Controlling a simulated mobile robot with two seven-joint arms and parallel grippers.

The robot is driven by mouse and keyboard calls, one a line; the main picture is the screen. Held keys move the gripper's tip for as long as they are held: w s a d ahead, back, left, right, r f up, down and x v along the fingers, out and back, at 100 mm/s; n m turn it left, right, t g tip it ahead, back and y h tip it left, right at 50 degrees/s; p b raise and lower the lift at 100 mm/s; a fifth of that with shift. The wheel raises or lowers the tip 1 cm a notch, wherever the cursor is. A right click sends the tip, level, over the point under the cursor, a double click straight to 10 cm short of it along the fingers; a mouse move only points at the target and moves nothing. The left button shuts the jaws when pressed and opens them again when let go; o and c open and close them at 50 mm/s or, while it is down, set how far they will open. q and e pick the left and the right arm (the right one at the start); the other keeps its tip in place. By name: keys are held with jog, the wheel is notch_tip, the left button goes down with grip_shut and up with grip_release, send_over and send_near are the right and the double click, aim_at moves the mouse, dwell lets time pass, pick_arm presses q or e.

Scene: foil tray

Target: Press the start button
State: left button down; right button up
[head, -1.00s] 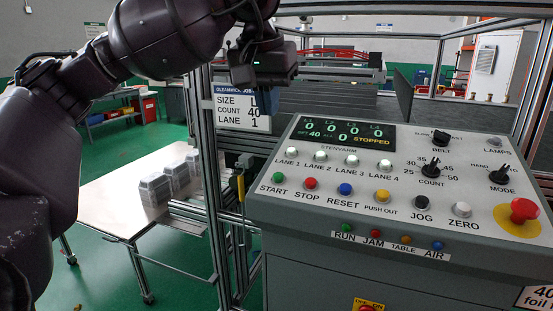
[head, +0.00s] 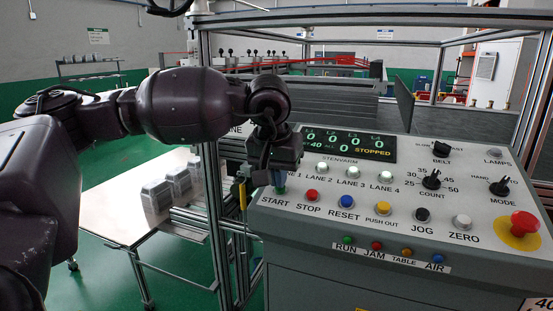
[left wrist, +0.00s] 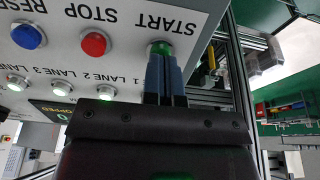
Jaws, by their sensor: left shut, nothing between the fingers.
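The control panel (head: 400,237) carries a row of coloured buttons. The green START button (left wrist: 160,47) shows in the left wrist view, partly covered by my fingertips. In the head view my left gripper (head: 279,188) points down over the START label and hides most of the button. My left gripper is shut and empty; its blue fingers also show in the left wrist view (left wrist: 166,62). The fingertips are at the button, but I cannot tell whether they touch it. The display (head: 350,145) reads STOPPED. My right gripper is not in view.
The red STOP button (head: 312,196) and blue RESET button (head: 347,201) are to the right of START. A red mushroom button (head: 524,223) is at the far right. Foil trays (head: 157,194) stand on a table (head: 120,220) at the left, beyond a metal frame post (head: 213,200).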

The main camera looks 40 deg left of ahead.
pick_arm(q)
jog(key=shift+w+f, duration=0.1)
jog(key=shift+f, duration=0.2)
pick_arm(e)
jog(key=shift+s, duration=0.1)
